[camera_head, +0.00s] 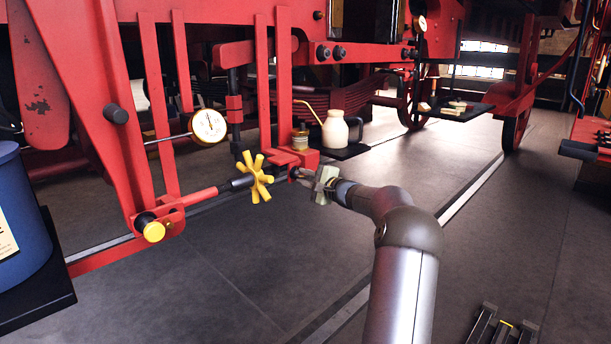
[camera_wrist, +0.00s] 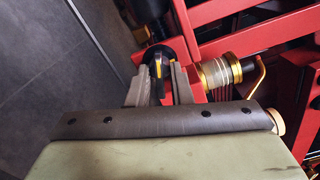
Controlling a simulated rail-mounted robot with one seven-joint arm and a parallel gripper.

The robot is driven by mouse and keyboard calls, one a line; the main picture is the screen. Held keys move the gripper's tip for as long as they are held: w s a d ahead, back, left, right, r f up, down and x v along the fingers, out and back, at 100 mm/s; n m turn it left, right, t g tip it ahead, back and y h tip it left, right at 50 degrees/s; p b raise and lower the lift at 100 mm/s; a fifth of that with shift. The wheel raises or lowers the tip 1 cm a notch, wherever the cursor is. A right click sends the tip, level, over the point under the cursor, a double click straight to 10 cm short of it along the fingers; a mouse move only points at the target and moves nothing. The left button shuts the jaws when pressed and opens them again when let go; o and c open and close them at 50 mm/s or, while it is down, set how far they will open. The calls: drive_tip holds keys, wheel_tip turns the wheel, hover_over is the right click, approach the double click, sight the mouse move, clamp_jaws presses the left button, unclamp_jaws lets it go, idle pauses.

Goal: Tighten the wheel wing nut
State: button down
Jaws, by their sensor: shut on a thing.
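My gripper (camera_head: 298,175) is at the right side of a red block (camera_head: 283,158) low on the red frame. In the wrist view my gripper (camera_wrist: 161,76) has its two grey fingers on either side of a small dark part with a yellow mark (camera_wrist: 158,69), which looks like the wing nut. The fingers are shut on it. In the head view this part is mostly hidden by the fingers. A yellow star-shaped handwheel (camera_head: 257,177) sits on a rod to the left, apart from the gripper.
A dial gauge (camera_head: 208,127) and a blue drum (camera_head: 25,225) are left.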

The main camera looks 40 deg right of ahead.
drive_tip(key=m+p, duration=0.2)
drive_tip(key=m, duration=0.1)
drive_tip(key=shift+r+m, duration=0.15)
drive_tip(key=shift+m, duration=0.25)
drive_tip(key=m+p, duration=0.3)
drive_tip(key=shift+m, duration=0.3)
drive_tip(key=m+p, duration=0.4)
drive_tip(key=shift+s, duration=0.1)
drive_tip(key=shift+m+p, duration=0.65)
drive_tip(key=shift+m, duration=0.15)
drive_tip(key=c, duration=1.6)
unclamp_jaws()
drive_tip(key=shift+o, duration=0.2)
drive_tip(key=s+d, duration=0.2)
drive_tip(key=s, duration=1.5)
drive_tip(key=shift+d, duration=0.15)
